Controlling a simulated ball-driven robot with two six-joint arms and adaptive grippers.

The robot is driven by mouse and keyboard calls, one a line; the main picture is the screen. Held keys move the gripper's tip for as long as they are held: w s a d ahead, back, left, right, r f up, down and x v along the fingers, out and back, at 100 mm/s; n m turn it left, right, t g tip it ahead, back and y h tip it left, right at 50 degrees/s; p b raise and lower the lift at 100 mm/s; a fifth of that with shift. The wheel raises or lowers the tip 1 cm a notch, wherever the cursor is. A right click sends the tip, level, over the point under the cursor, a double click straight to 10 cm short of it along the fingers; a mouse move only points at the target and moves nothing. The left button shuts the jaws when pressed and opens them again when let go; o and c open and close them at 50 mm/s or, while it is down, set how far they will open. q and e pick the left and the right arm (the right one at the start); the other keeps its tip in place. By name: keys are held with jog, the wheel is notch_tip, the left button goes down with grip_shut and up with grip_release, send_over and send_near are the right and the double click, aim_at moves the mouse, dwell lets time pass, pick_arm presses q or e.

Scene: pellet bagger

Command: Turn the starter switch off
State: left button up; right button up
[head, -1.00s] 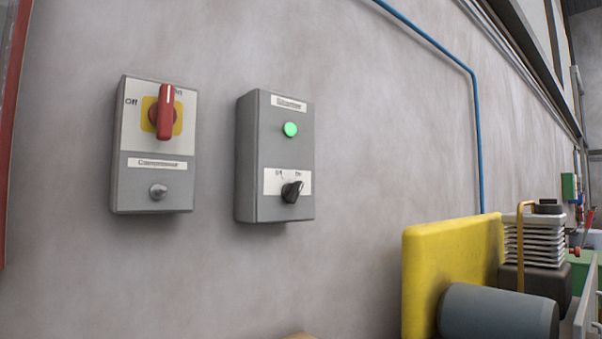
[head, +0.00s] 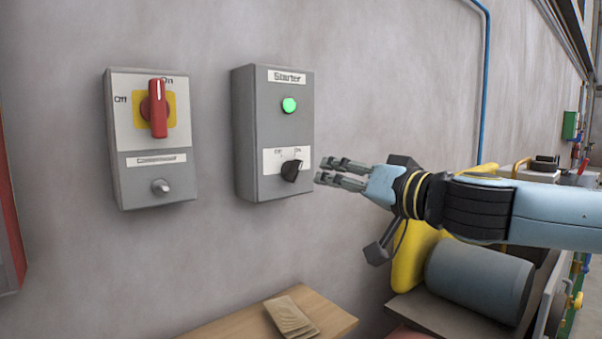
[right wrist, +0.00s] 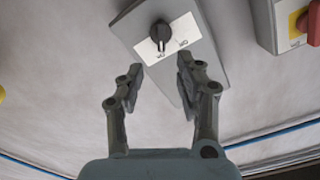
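The starter box (head: 247,140) is a grey wall box with a "Starter" label and a lit green lamp (head: 289,105). Its black starter switch (head: 292,171) sits low on a white plate marked Off and On, and its knob is turned toward On. My right gripper (head: 322,171) is just right of the switch, apart from it, with its fingers pointing left. In the right wrist view the gripper (right wrist: 158,92) is open and empty, with the switch (right wrist: 160,35) beyond the gap between the fingertips. My left gripper is not in view.
Left of it on the wall is the compressor box (head: 151,187) with a red rotary handle (head: 158,108). Below is a wooden shelf (head: 225,326) with a stack of paper-like sheets (head: 291,317). A grey cylinder (head: 478,283) and yellow guard (head: 410,262) stand lower right.

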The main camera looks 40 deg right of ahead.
aim_at(298, 170)
jog(key=w, duration=0.1)
jog(key=w+b, duration=0.1)
jog(key=w, duration=0.1)
jog(key=w+b, duration=0.1)
jog(key=shift+w+a, duration=0.25)
jog(key=shift+w, duration=0.05)
jog(key=shift+w+a, duration=0.2)
jog(key=shift+w, duration=2.4)
grip_shut()
